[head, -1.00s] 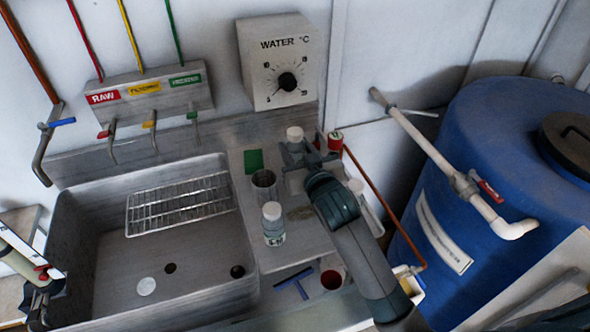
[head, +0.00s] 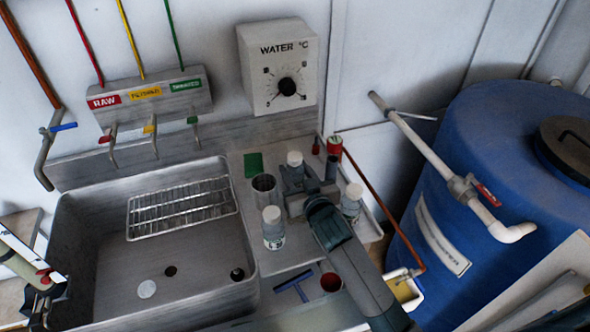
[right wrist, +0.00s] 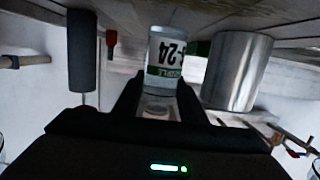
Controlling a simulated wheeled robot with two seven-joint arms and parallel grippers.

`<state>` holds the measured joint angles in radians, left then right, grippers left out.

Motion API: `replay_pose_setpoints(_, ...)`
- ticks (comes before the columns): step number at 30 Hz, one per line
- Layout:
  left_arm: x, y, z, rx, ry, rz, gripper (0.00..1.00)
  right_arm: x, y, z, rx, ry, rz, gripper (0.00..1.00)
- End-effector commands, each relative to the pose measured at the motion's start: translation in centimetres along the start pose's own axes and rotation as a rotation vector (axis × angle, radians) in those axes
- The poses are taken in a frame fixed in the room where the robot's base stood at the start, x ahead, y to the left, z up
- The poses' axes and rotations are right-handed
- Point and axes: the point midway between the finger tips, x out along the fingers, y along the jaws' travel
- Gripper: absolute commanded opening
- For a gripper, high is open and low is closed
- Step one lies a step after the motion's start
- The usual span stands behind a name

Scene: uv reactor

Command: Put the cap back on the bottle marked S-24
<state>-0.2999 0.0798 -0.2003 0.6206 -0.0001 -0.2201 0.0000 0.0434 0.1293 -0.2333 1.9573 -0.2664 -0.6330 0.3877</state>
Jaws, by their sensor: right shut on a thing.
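The bottle marked S-24 (right wrist: 165,60) is in the right wrist view, with "-24" readable on its green-and-white label. In the head view its white top (head: 294,158) stands above my right gripper (head: 293,190). My right gripper is shut on this bottle; its fingers lie on both sides in the right wrist view (right wrist: 158,90). I cannot tell whether the white top is a cap. A white disc (head: 147,288) lies in the sink; I cannot tell what it is. My left gripper (head: 42,300) is at the lower left edge, jaws unclear.
A steel cup (head: 264,187) stands just left of the held bottle. White-topped bottles stand in front (head: 272,228) and at the right (head: 352,200). The sink (head: 100,245) has a wire rack (head: 180,207).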

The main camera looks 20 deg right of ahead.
Motion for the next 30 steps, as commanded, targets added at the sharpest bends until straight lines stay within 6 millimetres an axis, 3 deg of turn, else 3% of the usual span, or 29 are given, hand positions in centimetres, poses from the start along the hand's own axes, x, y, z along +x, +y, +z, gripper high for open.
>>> replay_pose_setpoints(12, 0.17, 0.02, -0.01, 0.000, 0.000, 0.000, 0.51, 0.09, 0.00, 0.32, 0.000, 0.002, 0.000, 0.00)
replay_pose_setpoints(13, 0.12, 0.02, -0.01, 0.000, 0.000, 0.000, 0.51, 0.07, 0.01, 0.29, 0.000, 0.001, 0.000, 0.45)
replay_pose_setpoints(15, 0.11, 0.02, -0.02, 0.000, 0.000, 0.000, 0.51, 0.07, 0.00, 0.28, 0.000, 0.001, 0.000, 0.56)
replay_pose_setpoints(30, 0.19, 0.01, 0.02, 0.000, 0.000, 0.000, 0.51, -0.60, -0.02, 0.06, 0.000, 0.002, 0.000, 0.56)
